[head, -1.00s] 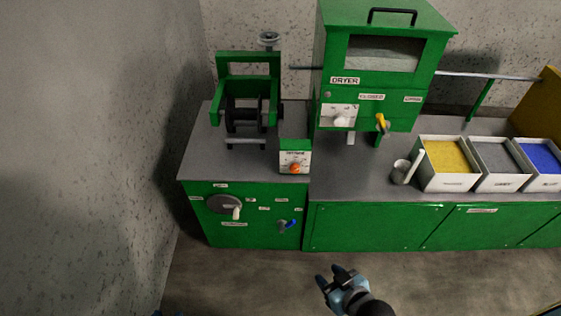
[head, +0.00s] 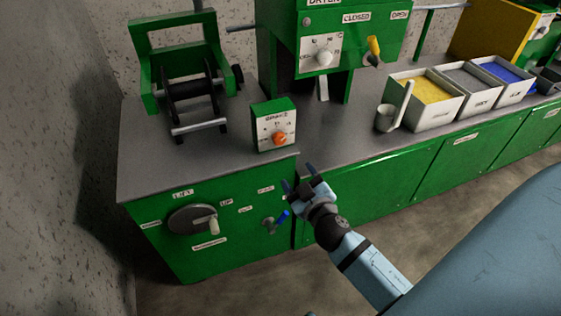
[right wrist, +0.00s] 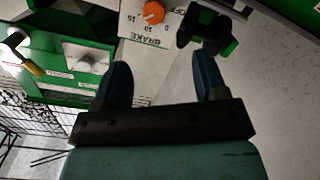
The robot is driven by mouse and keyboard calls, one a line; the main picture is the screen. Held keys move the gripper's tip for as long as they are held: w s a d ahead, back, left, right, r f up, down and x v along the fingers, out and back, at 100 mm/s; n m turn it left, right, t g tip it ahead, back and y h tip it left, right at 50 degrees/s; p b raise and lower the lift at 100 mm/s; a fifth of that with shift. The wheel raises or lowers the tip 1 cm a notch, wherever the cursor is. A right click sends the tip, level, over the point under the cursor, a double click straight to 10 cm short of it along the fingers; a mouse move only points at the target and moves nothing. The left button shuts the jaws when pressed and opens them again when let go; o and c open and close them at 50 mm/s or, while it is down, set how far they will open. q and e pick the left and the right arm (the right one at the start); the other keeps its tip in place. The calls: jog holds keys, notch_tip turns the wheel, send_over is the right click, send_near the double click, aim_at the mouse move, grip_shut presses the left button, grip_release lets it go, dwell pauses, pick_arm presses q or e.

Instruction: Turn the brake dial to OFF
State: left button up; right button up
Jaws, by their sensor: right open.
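The brake box (head: 274,114) is a small green box with a white face on the grey counter top, near its front edge. Its orange dial (head: 279,139) sits low on the white face. In the right wrist view the dial (right wrist: 153,13) shows at the top, upside down, beside the printed word BRAKE and a scale with 0, 10 and 15. My right gripper (head: 299,180) is open and empty, in front of the counter, below and slightly right of the dial, apart from it. In the right wrist view its two blue fingers (right wrist: 160,84) stand wide apart. My left gripper is out of view.
A winch with a black drum (head: 187,91) stands left of the brake box. The green dryer (head: 345,40) stands behind to the right. A blue lever (head: 279,219) and a crank (head: 206,224) are on the cabinet front. A scoop cup (head: 386,118) and trays (head: 428,112) stand right.

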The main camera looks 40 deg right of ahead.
aim_at(281, 141)
jog(key=shift+h, duration=0.4)
jog(key=x, duration=1.4)
jog(key=shift+w+d+r, duration=0.15)
jog(key=shift+w+d, duration=0.05)
jog(key=c, duration=0.9)
